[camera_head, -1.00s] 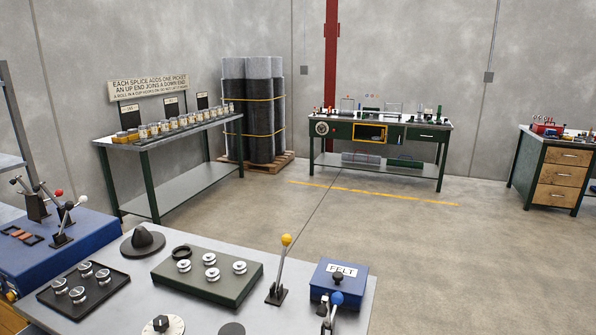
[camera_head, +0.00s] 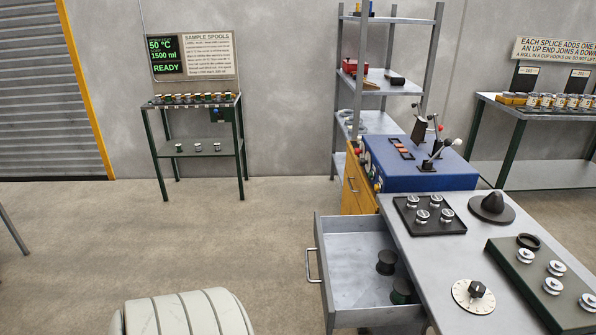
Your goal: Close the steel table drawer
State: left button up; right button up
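The steel table (camera_head: 415,250) stands at the lower right in the head view. Its drawer (camera_head: 352,270) is pulled open toward the left and sticks out well past the table edge. The drawer's handle (camera_head: 312,265) is on its left front face. Two dark spools (camera_head: 386,262) lie inside the drawer, against its right side. Neither of my grippers is in view. A pale rounded ribbed shape at the bottom edge appears to be part of my own arm.
On the table are a black tray with small spools (camera_head: 430,215), a dial (camera_head: 474,296) and a green block (camera_head: 535,275). A blue machine (camera_head: 415,165) and a shelf rack (camera_head: 388,75) stand behind. The floor left of the drawer (camera_head: 230,240) is clear.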

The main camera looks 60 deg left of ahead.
aim_at(354, 296)
jog(key=k+j+u, duration=0.15)
jog(key=u, duration=1.45)
